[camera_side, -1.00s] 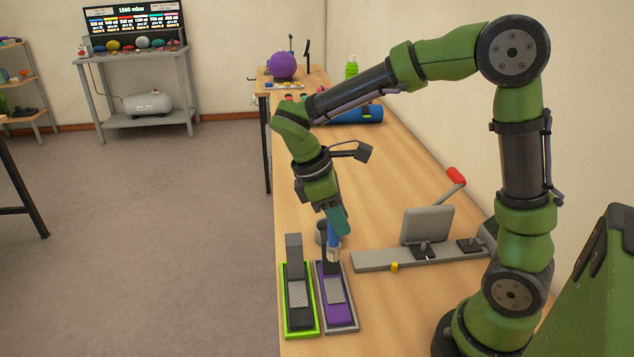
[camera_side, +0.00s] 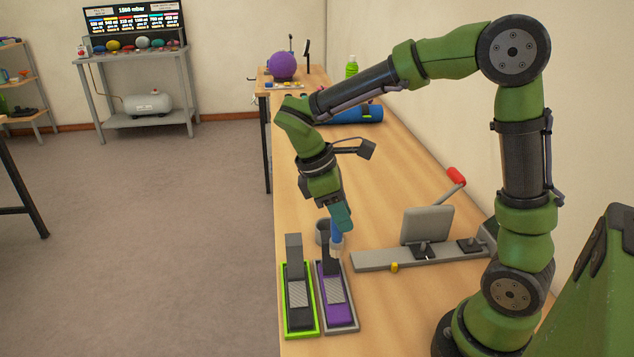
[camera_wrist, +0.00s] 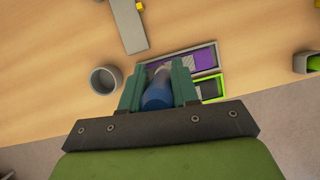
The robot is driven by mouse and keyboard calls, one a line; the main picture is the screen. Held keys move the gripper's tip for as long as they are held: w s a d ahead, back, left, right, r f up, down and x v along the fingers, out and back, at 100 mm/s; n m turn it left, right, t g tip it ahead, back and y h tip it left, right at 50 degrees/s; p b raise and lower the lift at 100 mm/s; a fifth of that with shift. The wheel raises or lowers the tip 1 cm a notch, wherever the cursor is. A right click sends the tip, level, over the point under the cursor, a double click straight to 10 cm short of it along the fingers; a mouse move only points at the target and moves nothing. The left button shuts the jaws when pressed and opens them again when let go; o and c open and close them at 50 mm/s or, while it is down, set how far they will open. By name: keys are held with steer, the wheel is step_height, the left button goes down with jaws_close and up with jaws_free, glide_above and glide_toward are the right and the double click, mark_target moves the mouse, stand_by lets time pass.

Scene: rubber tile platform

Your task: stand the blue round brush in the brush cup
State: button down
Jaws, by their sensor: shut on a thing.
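The blue round brush (camera_side: 336,238) is held in my gripper (camera_side: 342,222), pointing down with its pale end lowest. In the wrist view the brush (camera_wrist: 157,95) lies between the two teal fingers of my gripper (camera_wrist: 158,88). The brush cup (camera_side: 322,230) is a grey round cup standing on the table, just behind and left of the brush in the side view. In the wrist view the cup (camera_wrist: 104,79) is left of the fingers, and its opening shows. The brush is outside the cup, above the table near the purple tray's far end.
A grey tray with a purple and dark piece (camera_side: 337,312) and a green-rimmed tray with a black one (camera_side: 299,318) stand close in front. A grey fixture with a flat plate (camera_side: 427,225) and red-ended lever is to the right. Bare table lies behind the cup.

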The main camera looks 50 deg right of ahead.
steer(key=w+d+r+n+t, duration=0.1)
steer(key=w+d+n+t, duration=0.6)
steer(key=n, duration=1.5)
steer(key=w+d, duration=0.4)
steer(key=shift+r+n+t+y, duration=0.3)
steer(key=shift+n+y, duration=0.1)
step_height(320, 180, down, 10)
steer(key=shift+r, duration=0.15)
steer(key=c, duration=0.8)
jaws_free()
steer(key=shift+c, duration=0.2)
